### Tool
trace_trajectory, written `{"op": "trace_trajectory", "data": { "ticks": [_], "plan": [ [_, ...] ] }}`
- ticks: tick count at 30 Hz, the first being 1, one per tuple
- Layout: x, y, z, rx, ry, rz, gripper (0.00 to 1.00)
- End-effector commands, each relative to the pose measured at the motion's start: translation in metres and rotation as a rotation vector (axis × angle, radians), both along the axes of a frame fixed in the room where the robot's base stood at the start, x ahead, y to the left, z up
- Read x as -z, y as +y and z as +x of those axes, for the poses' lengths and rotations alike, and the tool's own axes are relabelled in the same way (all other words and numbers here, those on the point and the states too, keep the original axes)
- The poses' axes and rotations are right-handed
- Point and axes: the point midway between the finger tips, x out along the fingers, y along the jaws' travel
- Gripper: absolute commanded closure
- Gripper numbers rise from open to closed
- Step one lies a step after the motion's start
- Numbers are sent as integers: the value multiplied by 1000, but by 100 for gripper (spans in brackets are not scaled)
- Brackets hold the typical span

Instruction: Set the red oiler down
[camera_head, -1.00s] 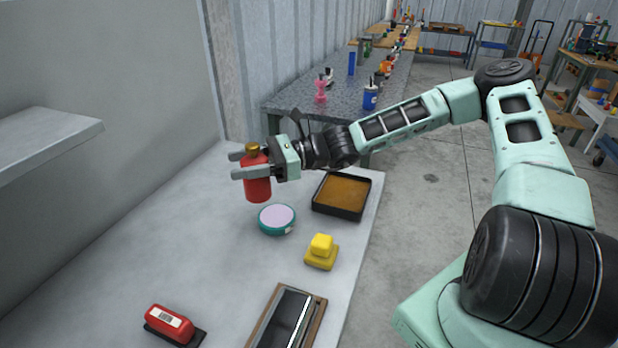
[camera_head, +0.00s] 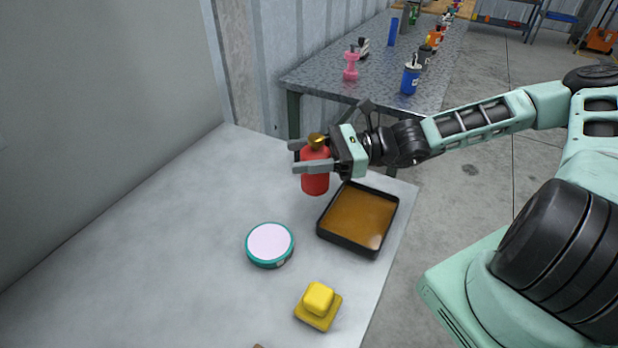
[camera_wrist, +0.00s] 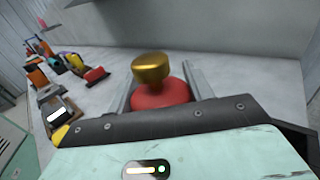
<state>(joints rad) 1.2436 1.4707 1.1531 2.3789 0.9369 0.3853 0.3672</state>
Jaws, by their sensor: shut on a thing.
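The red oiler (camera_head: 315,181) has a red body and a rounded gold top. It is upright between the fingers of my gripper (camera_head: 309,157), which is shut on it. In the head view it is over the far part of the grey table (camera_head: 180,240), behind the black tray. I cannot tell whether its base touches the table. In the wrist view the red oiler (camera_wrist: 160,97) shows its gold top and red shoulder between the two fingers (camera_wrist: 161,88); its lower body is hidden.
A black tray with a brown inside (camera_head: 327,236) lies just in front of the oiler. A round teal tin with a pale lid (camera_head: 269,243) and a yellow block (camera_head: 318,305) are nearer. The table's left part is clear. A grey bench (camera_head: 330,78) with bottles stands behind.

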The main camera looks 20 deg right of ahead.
Motion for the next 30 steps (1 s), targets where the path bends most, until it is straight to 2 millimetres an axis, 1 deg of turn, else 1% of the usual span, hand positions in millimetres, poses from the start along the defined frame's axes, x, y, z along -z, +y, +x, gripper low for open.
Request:
{"op": "trace_trajectory", "data": {
  "ticks": [1,8,13,15,25,26,27,28,30],
  "plan": [
    [6,0,0,0,2,3,75],
    [25,0,0,1,2,1,75],
    [48,0,0,1,2,1,75],
    [52,0,0,0,1,0,75],
    [54,0,0,0,0,1,75],
    [54,0,0,0,0,0,41],
    [54,0,0,0,0,0,29],
    [54,0,0,0,0,0,27],
    [54,0,0,0,0,0,27]
  ]
}}
